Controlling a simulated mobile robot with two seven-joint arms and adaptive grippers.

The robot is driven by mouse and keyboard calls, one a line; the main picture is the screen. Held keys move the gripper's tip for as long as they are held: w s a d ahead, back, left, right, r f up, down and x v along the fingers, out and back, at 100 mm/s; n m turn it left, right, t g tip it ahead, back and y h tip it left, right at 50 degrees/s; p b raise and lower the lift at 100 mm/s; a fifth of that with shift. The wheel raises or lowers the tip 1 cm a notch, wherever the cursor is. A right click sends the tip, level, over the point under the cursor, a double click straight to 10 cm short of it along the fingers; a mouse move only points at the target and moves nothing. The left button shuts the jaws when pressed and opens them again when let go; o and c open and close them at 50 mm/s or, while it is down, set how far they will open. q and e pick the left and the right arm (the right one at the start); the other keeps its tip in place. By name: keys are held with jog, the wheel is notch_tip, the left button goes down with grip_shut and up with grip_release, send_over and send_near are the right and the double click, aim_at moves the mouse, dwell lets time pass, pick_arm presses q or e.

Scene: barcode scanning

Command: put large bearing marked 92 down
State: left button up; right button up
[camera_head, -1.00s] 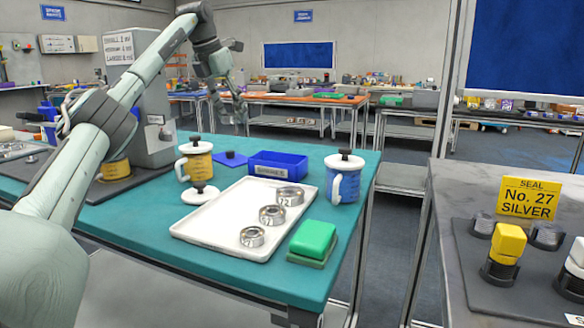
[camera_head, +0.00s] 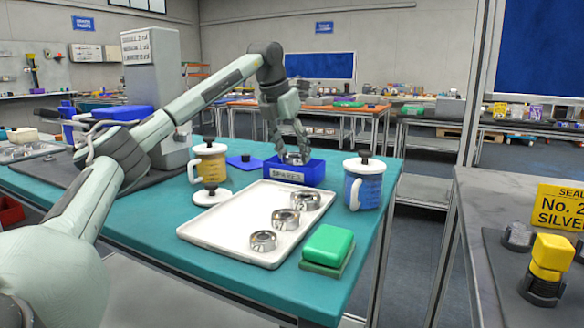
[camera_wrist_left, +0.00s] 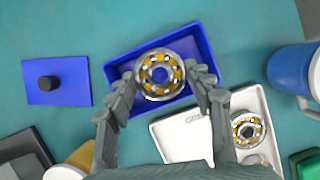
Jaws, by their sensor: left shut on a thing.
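My left gripper (camera_head: 290,146) is shut on a large bearing (camera_head: 295,158), a steel ring, at the blue bin (camera_head: 291,174) labelled SPARES. In the left wrist view the bearing (camera_wrist_left: 160,74) sits between the two fingertips (camera_wrist_left: 160,78), showing its orange-brown cage and balls. There it overlaps the inside of the blue bin (camera_wrist_left: 118,68). I cannot tell whether it touches the bin floor or hangs just above it. No 92 mark is readable on it. My right gripper is not in view.
A white tray (camera_head: 218,228) with several bearings lies in front of the bin. A blue mug (camera_head: 362,186) stands to the right, a yellow mug (camera_head: 210,165) to the left. A green block (camera_head: 327,245) and a flat blue pad (camera_head: 243,162) lie nearby on the teal table (camera_head: 130,225).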

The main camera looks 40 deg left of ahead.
aim_at(289, 157)
pick_arm(q)
notch_tip(289, 157, down, 4)
jog(key=shift+r, duration=0.25)
jog(key=shift+f, duration=0.1)
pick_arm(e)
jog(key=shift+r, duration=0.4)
pick_arm(q)
jog(key=shift+f, duration=0.1)
jog(key=o, duration=1.4)
jog(key=v, duration=1.2)
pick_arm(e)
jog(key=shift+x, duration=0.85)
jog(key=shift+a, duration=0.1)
